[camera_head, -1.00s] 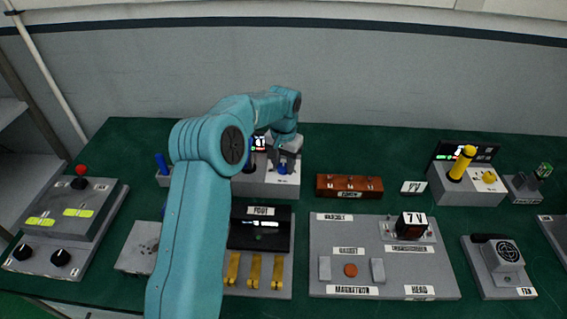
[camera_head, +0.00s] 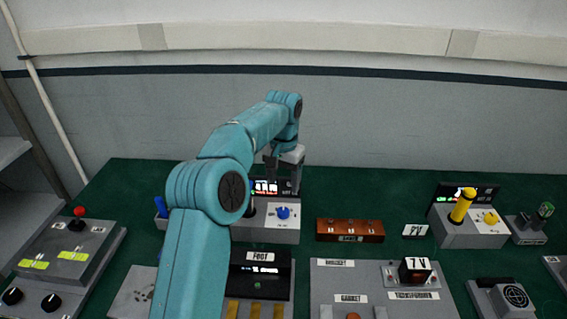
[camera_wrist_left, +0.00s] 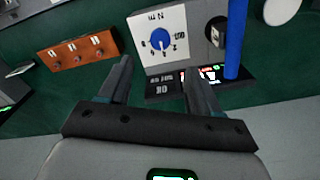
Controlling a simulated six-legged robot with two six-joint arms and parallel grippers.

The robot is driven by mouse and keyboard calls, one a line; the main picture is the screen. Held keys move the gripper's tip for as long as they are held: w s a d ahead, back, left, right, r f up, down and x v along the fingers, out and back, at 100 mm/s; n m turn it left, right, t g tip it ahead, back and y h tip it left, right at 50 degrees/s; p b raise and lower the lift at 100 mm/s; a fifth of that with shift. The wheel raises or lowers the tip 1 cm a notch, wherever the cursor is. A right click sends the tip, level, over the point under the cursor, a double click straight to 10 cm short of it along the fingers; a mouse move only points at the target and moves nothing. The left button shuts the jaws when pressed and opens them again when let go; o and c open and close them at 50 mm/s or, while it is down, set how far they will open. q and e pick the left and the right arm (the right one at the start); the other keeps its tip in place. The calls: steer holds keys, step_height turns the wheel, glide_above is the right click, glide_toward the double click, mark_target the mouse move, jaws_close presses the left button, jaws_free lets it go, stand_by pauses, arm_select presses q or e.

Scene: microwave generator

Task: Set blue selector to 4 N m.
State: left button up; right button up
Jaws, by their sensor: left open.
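The blue selector (camera_head: 283,212) is a small round knob on the white top of a grey box (camera_head: 270,236) with a dark display (camera_head: 265,188) behind it. In the left wrist view the knob (camera_wrist_left: 160,39) sits on a white dial with numbers and "N m". I cannot tell exactly which number it points to. My left gripper (camera_head: 284,162) is above and behind the knob, apart from it. In the left wrist view its fingers (camera_wrist_left: 158,72) are spread with nothing between them. My right gripper is not in view.
A blue upright handle (camera_wrist_left: 237,40) stands beside the dial, close to one finger's side in the wrist view. A brown three-switch block (camera_head: 349,230) is right of the box. A yellow handle (camera_head: 461,205) and yellow knob (camera_head: 490,218) stand farther right.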

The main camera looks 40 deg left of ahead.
arm_select(q)
step_height(320, 180, up, 6)
steer(key=shift+f+p, duration=0.15)
steer(key=shift+p, duration=0.45)
